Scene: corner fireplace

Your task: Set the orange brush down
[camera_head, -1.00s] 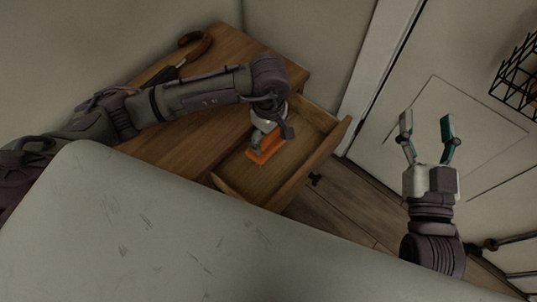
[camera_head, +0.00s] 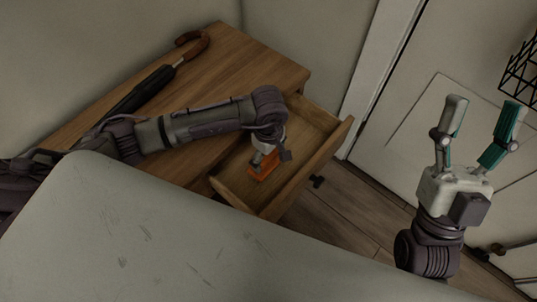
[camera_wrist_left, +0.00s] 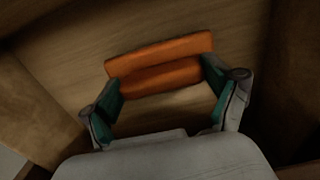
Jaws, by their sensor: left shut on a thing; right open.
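The orange brush (camera_head: 264,165) is in the open drawer (camera_head: 238,187) of the wooden cabinet, partly hidden by my left gripper (camera_head: 262,158). In the left wrist view the brush (camera_wrist_left: 160,62) lies across the fingertips of my left gripper (camera_wrist_left: 163,90), which is shut on it. Wooden drawer surfaces surround the brush there; I cannot tell whether it touches the drawer floor. My right gripper (camera_head: 483,130) is open and empty, raised at the right in front of the pale door.
An umbrella (camera_head: 150,88) with a curved brown handle lies on the wooden cabinet top (camera_head: 225,70). A black wire basket (camera_head: 522,72) is at the right edge. Wooden floor (camera_head: 335,215) shows beside the drawer.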

